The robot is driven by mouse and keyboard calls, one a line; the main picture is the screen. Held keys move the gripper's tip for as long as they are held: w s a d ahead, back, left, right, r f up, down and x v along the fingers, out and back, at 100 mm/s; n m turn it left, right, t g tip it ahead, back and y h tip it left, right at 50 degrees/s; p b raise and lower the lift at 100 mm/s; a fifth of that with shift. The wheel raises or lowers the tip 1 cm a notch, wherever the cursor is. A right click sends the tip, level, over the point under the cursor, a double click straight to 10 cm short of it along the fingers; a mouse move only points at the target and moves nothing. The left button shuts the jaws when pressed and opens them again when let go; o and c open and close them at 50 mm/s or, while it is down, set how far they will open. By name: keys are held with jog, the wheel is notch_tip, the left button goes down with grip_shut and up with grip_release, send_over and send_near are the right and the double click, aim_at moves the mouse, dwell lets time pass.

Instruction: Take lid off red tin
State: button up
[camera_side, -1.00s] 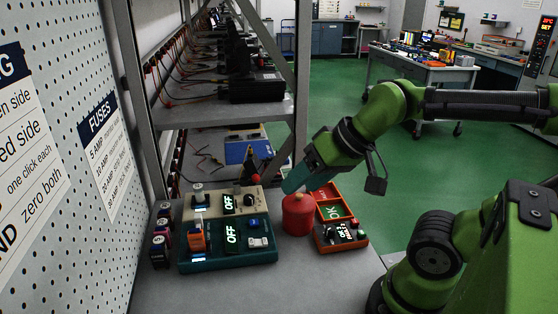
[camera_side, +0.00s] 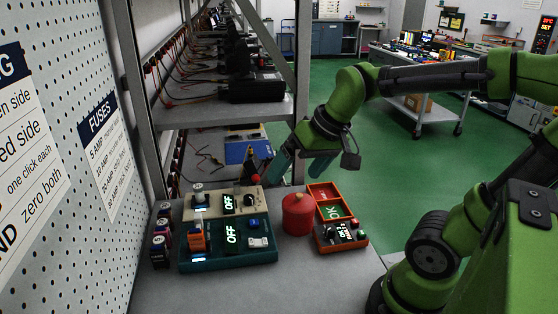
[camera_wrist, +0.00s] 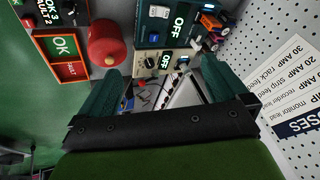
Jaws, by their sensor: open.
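The red tin (camera_side: 297,217) stands upright on the grey bench, with its lid (camera_side: 297,200) and small top knob on it. In the wrist view the red tin (camera_wrist: 105,40) shows at the upper left, with the lid's knob (camera_wrist: 109,60) facing the camera. My gripper (camera_side: 300,170) is open and empty, above and behind the tin in the side view, apart from it. In the wrist view its two teal fingers (camera_wrist: 158,85) stand wide apart, and the tin lies beyond the left finger, not between them.
Right of the tin is an orange tray (camera_side: 323,191) with an OK display and a button box (camera_side: 340,236). Left are a teal box (camera_side: 215,257) and a beige box (camera_side: 184,207), both reading OFF. A metal rack post (camera_side: 301,90) rises behind. The front bench is clear.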

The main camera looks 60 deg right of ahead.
jog(key=w+d+n+g+h, duration=0.1)
jog(key=w+d+n+g, duration=0.1)
jog(key=w+d+g, duration=0.6)
jog(key=n+t, duration=0.2)
jog(key=t, duration=0.1)
send_over(299, 194)
jog(key=f, duration=1)
jog(key=shift+w+a, duration=0.1)
jog(key=shift+a, duration=0.1)
jog(key=shift+d+f, duration=0.15)
jog(key=shift+f, duration=2.5)
jog(key=shift+s, duration=0.2)
jog(key=c, duration=1.1)
jog(key=shift+o, duration=0.2)
